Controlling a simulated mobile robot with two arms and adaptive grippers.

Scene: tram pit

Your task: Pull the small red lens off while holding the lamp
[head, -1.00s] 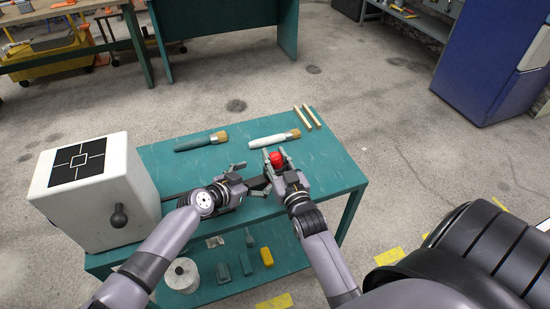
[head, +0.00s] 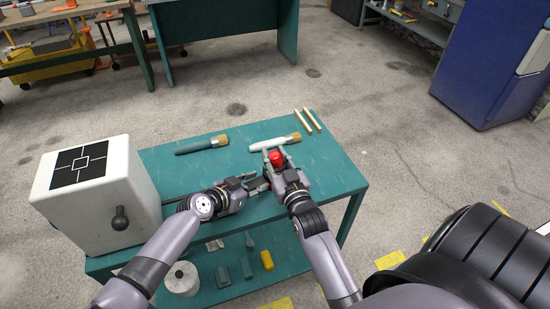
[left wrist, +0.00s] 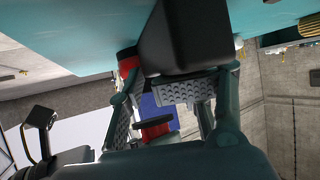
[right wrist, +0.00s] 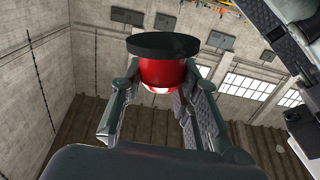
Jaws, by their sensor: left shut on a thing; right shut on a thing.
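A red lens with a dark disc on one end (right wrist: 163,75) sits between the fingers of my right gripper (right wrist: 158,100), which is shut on it. In the head view the red lens (head: 277,158) shows at the tips of my right gripper (head: 274,152), above the table. My left gripper (head: 260,183) is shut on the black lamp body (left wrist: 185,40), which fills the space between its fingers in the left wrist view. A red part (left wrist: 128,66) shows beside the black body there. Fingers hide much of the lamp, and I cannot tell whether the lens still touches it.
The teal table (head: 325,165) carries a white-handled brush (head: 273,143), a dark-handled brush (head: 202,145) and two wooden sticks (head: 307,119) behind the grippers. A white box (head: 100,195) stands at its left end. Several small items lie on the lower shelf. The right end is clear.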

